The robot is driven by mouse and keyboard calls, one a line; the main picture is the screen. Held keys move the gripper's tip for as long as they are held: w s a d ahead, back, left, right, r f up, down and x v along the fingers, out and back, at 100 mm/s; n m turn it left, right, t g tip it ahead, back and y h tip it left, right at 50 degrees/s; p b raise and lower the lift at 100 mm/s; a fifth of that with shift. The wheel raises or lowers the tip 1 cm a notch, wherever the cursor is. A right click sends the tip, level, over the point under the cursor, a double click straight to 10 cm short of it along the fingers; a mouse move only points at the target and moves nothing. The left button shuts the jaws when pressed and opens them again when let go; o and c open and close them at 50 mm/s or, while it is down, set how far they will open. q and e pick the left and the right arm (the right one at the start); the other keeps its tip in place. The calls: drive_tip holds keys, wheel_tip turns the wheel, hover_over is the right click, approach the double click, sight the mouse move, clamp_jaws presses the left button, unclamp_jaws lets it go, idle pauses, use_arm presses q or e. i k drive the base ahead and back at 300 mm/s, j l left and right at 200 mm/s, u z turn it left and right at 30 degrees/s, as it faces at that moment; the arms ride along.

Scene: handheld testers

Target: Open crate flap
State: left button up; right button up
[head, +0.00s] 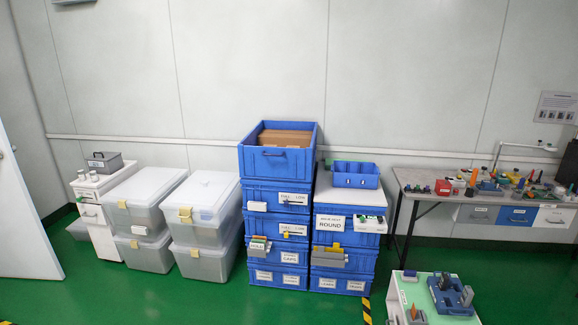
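Two stacks of blue crates stand against the wall in the middle of the head view. The left stack is topped by an open blue crate (258,161) with brown cardboard (285,138) inside. Below it are several labelled blue crates, one of them with a white front label (289,198). The right stack has a crate labelled "ROUND" (365,226) under a white top, with a small blue bin (354,180) on it. Which front is the flap, I cannot tell. Neither of my grippers shows.
Clear lidded bins (206,196) with yellow latches stand left of the stacks. A workbench (440,176) with many small parts is at the right. A white cart (428,295) is at the lower right. The green floor (230,305) in front is clear.

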sight(272, 161)
drive_tip(key=i+u, duration=0.2)
drive_tip(key=i, duration=0.3)
drive_tip(key=i+l+u, duration=0.15)
drive_tip(key=i, duration=0.35)
drive_tip(key=i+l+u, duration=0.2)
drive_tip(key=i, duration=0.3)
